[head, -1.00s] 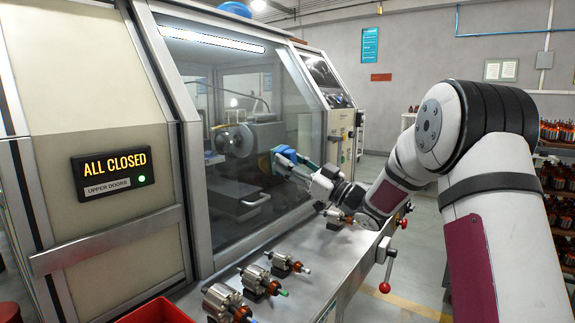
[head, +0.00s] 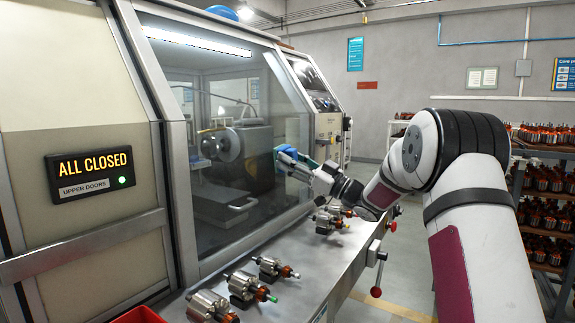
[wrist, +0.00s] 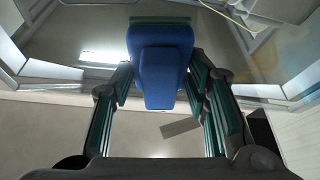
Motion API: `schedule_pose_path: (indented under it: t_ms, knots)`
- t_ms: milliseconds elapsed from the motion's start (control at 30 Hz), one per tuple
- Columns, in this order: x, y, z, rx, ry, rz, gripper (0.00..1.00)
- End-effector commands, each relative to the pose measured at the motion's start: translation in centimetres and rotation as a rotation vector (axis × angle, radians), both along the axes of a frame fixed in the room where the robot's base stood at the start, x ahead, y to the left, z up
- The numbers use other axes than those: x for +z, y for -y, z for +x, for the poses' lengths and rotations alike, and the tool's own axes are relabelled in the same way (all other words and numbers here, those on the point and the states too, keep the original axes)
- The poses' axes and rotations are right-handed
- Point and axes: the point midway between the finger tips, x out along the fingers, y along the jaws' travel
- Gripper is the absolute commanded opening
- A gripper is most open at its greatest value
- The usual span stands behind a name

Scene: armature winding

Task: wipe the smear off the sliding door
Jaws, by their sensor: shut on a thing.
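The sliding door (head: 205,105) is a large glass pane in a grey metal frame on the machine's front; the machine's inside shows through it. My gripper (head: 284,160) is at the right part of the pane, close to the glass. It is shut on a blue wiping block (wrist: 165,72) with a green pad along its far edge; in the head view only a little blue shows. The block is held between both fingers in the wrist view. Whether the pad touches the glass I cannot tell. A faint brownish patch (wrist: 262,72) shows on the right in the wrist view; I cannot tell if it is the smear.
Several armatures (head: 243,286) stand along the metal ledge (head: 300,255) below the door. A red bin (head: 140,315) is at the front. A red-knobbed lever (head: 376,275) sticks out at the ledge's right. A lit sign (head: 90,165) reads "ALL CLOSED". Racks stand at right.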

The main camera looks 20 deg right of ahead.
Motion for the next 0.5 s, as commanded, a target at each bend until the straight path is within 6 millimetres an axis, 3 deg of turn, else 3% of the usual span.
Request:
schedule_pose_path:
  t_ms: [500]
  knots:
    - [-0.03, 0.56, 0.47, 0.000, -0.003, 0.000, 0.09]
